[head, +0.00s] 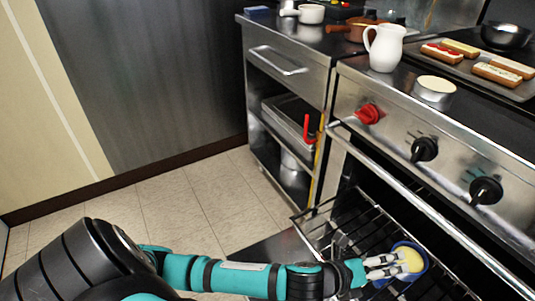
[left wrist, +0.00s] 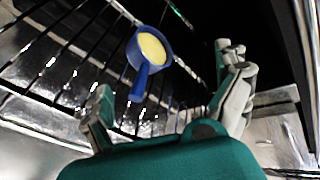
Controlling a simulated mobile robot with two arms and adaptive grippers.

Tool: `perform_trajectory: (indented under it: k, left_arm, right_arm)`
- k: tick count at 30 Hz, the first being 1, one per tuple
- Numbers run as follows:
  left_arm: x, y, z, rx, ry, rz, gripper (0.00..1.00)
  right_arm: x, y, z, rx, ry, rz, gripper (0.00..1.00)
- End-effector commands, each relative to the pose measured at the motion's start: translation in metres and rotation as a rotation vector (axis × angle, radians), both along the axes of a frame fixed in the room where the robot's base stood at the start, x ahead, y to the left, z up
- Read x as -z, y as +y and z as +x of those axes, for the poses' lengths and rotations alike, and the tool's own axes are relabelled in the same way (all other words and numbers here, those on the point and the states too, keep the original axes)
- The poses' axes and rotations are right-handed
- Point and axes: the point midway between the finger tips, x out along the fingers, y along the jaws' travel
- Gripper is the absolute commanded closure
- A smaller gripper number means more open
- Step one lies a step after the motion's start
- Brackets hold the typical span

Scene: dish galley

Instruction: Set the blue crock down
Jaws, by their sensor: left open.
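The blue crock (head: 408,277) has pale yellow contents and is at the oven's wire rack (head: 345,232), low in the head view. In the left wrist view the crock (left wrist: 144,65) shows a blue handle pointing down the picture, with the rack bars behind it. It appears to stand on the rack. My left gripper (head: 384,266) is open, its fingers reaching toward the crock's left side. In the left wrist view the open fingers (left wrist: 163,72) stand apart on either side of the handle, not closed on it. My right gripper is not in view.
The oven front with a long handle bar (head: 440,215) and knobs (head: 424,149) rises beside the rack. A white pitcher (head: 384,48), a small pot (head: 434,92) and a tray of pastries (head: 468,62) stand above. The tiled floor (head: 180,195) at left is clear.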

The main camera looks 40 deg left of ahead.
Motion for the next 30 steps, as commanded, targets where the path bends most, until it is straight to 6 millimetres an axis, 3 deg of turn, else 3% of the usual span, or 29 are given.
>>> perform_trajectory:
  k: [3, 6, 9, 13, 18, 30]
  left_arm:
    - [0.012, 0.031, -0.037, -0.451, 0.365, -0.444, 0.0]
    - [0.031, 0.071, -0.08, -0.868, 0.621, -0.753, 0.0]
    - [0.049, 0.108, -0.131, -1.257, 0.791, -0.974, 0.0]
    - [0.062, 0.138, -0.185, -1.624, 0.888, -1.132, 0.0]
    - [0.066, 0.15, -0.211, -1.795, 0.911, -1.192, 0.0]
    - [0.066, 0.15, -0.211, -1.797, 0.91, -1.191, 0.0]
  right_arm:
    - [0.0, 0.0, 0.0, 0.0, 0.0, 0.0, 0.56]
    - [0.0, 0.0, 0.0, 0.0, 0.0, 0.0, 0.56]
    - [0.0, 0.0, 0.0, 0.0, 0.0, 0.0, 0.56]
    - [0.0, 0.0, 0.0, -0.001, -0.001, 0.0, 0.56]
    - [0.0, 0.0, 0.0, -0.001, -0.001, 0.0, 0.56]
    - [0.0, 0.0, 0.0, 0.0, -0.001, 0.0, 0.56]
